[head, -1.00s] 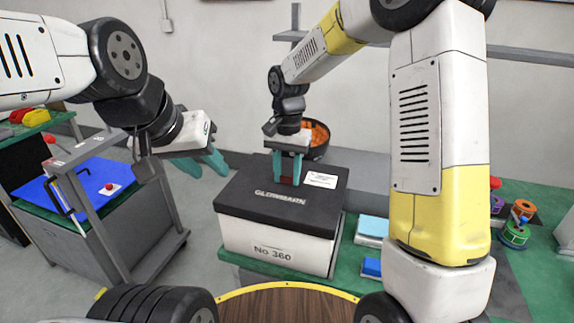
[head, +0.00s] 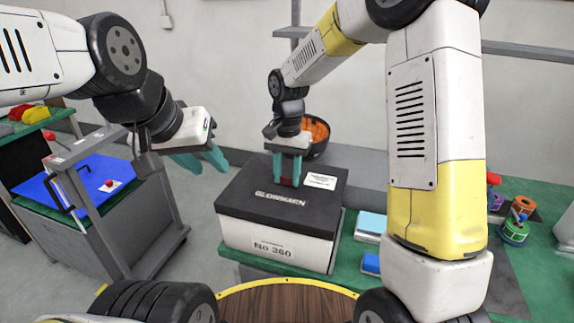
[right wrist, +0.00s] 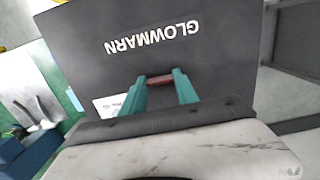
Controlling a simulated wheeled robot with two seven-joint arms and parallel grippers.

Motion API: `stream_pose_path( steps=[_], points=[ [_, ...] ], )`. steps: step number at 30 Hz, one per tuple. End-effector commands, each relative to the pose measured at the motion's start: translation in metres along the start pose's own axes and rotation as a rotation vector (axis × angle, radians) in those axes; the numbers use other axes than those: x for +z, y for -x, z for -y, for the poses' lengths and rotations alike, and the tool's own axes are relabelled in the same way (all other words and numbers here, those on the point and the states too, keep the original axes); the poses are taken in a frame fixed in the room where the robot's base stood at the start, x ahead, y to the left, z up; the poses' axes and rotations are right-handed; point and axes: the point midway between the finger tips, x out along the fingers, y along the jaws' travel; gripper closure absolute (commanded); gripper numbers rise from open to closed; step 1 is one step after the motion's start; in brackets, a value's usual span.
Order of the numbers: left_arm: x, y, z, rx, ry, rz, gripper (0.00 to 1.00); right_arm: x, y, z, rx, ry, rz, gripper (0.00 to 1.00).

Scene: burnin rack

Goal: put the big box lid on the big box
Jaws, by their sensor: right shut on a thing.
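The big box lid (head: 262,199) is dark grey with white lettering and a white label, and it sits over the top of the big box (head: 262,243), a white box marked No 360. The lid's front edge looks level along the box's top. My right gripper (head: 287,180) is shut on the lid's small red handle, and the right wrist view shows the handle (right wrist: 160,81) between the teal fingers. The fingers hide part of it. My left gripper (head: 203,160) is open and empty, in the air to the left of the box.
A grey cart with a blue panel (head: 92,184) is at left. Coloured spools (head: 515,228) stand at right.

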Motion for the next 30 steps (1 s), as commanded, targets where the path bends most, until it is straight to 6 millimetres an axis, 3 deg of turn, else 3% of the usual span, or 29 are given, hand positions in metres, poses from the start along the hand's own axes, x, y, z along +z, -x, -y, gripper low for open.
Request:
stream_pose_path(
  steps=[30],
  points=[
    [0.000,0.000,0.000,0.000,0.000,0.000,0.64,-0.001,-0.012,0.000,0.000,0.000,0.000,1.00]
  ],
)
